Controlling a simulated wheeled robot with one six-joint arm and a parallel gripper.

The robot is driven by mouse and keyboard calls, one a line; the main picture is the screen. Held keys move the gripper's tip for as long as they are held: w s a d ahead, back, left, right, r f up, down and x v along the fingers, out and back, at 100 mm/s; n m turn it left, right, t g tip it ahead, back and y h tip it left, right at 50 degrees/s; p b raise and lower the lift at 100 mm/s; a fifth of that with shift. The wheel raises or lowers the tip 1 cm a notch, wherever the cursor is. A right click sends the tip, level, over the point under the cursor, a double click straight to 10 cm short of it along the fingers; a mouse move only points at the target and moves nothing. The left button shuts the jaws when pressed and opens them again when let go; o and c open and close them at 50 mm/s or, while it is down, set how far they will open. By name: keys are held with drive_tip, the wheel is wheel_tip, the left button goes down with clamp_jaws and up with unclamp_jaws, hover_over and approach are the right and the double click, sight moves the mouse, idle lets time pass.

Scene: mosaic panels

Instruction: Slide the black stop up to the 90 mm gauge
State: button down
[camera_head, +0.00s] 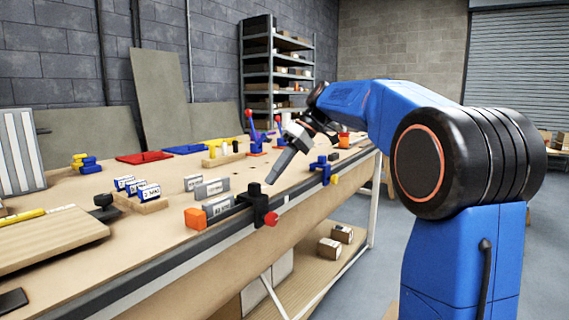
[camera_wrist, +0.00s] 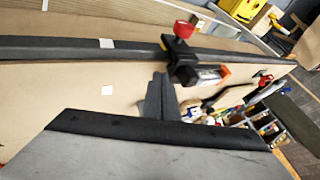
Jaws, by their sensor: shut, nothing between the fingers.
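The black stop (camera_head: 259,206), with a red knob (camera_head: 271,219), sits on the rail along the bench's front edge. A grey gauge with a white label (camera_head: 218,207) lies between the stop and an orange end block (camera_head: 195,218). Its marking is too small to read. In the wrist view the stop (camera_wrist: 185,72) is close to the gauge (camera_wrist: 209,75); I cannot tell whether they touch. My gripper (camera_head: 271,181) is shut and empty, angled down just above and behind the stop. Its fingers (camera_wrist: 161,97) point towards the stop in the wrist view; contact is unclear.
Two more labelled grey blocks (camera_head: 211,187) stand behind the gauge. Several blue-and-white labelled blocks (camera_head: 135,187) stand on a wooden holder to the left. A blue clamp (camera_head: 323,169) sits on the front edge to the right. The rail left of the orange block looks clear.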

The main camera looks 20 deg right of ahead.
sight(255, 184)
drive_tip(key=shift+s+a+r, duration=0.15)
drive_tip(key=shift+s+a, duration=0.85)
drive_tip(key=shift+a, duration=0.3)
drive_tip(key=shift+s+a, duration=0.1)
drive_tip(key=s+a, duration=0.2)
drive_tip(key=a, duration=0.1)
